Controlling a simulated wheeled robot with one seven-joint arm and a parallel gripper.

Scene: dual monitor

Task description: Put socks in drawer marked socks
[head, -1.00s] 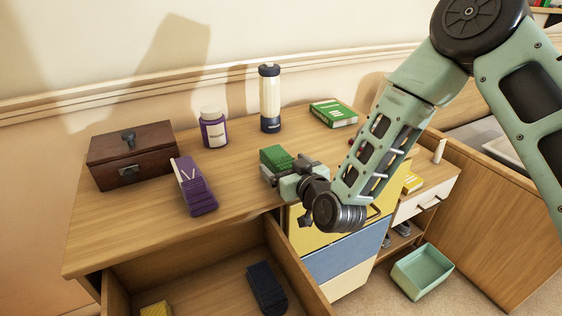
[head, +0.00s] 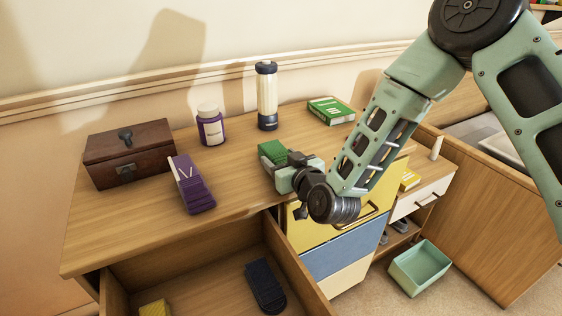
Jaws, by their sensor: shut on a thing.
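A green folded bundle (head: 271,150), perhaps socks, is at the desk's front right. My gripper (head: 277,168) is shut on its near end. The jaws hide part of it, and I cannot tell whether it is clear of the desk top. An open wooden drawer (head: 205,277) at the lower left holds a dark navy folded bundle (head: 264,285) and a yellow one (head: 155,308), cut off by the frame edge. I can read no socks label on any drawer.
Yellow (head: 318,232) and blue (head: 345,252) drawer fronts are below my wrist. A teal bin (head: 420,268) is on the floor.

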